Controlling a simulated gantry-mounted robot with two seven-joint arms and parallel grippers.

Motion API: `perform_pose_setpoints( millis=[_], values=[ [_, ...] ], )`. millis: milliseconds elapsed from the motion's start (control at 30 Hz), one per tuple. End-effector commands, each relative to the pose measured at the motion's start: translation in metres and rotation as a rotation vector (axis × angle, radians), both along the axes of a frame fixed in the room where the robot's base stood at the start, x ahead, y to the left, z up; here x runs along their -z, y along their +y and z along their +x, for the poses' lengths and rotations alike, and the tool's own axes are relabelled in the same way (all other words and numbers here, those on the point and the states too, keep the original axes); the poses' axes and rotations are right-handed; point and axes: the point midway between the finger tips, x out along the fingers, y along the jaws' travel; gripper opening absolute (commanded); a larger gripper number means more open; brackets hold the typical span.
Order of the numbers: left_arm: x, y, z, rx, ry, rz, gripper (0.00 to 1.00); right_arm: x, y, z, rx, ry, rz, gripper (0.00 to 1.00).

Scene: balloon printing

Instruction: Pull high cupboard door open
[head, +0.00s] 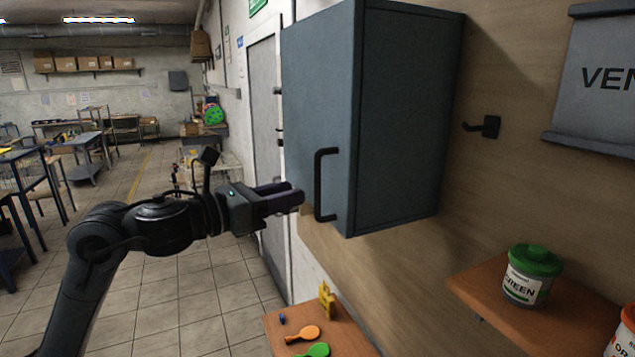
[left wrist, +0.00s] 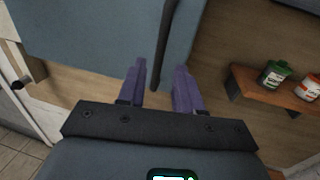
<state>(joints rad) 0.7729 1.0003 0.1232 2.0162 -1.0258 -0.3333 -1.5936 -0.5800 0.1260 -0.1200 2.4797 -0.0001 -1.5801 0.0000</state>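The high cupboard (head: 405,120) is a blue-grey box on the wall. Its door (head: 318,80) looks shut and has a black upright bar handle (head: 321,185) near its lower right edge. My left gripper (head: 297,195) is just left of the handle, at its lower part, with a small gap in the head view. In the left wrist view my left gripper (left wrist: 160,67) has its purple fingers apart. The handle (left wrist: 165,40) runs down into the space between them there; I cannot tell whether they touch it. My right gripper is not in view.
A wooden shelf (head: 470,283) with a green-lidded tub (head: 530,275) is at the lower right. A lower wooden surface (head: 338,332) holds small orange and green paddles. A black wall hook (head: 487,127) is right of the cupboard. Open floor (head: 200,300) lies left.

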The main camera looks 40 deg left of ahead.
Motion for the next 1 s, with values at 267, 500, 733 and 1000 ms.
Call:
perform_pose_setpoints(
  millis=[267, 500, 733, 1000],
  values=[
    [-0.003, -0.016, 0.043, 0.002, 0.002, -0.006, 0.35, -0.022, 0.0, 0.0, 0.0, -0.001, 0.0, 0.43],
    [-0.001, -0.022, 0.065, 0.001, 0.001, -0.004, 0.35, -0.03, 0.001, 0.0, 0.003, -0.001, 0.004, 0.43],
    [0.001, -0.025, 0.071, 0.0, 0.001, -0.001, 0.35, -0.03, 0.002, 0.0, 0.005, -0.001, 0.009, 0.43],
    [0.001, -0.024, 0.071, 0.0, 0.001, -0.001, 0.21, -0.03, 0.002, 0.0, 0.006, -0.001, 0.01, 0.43]
  ],
)
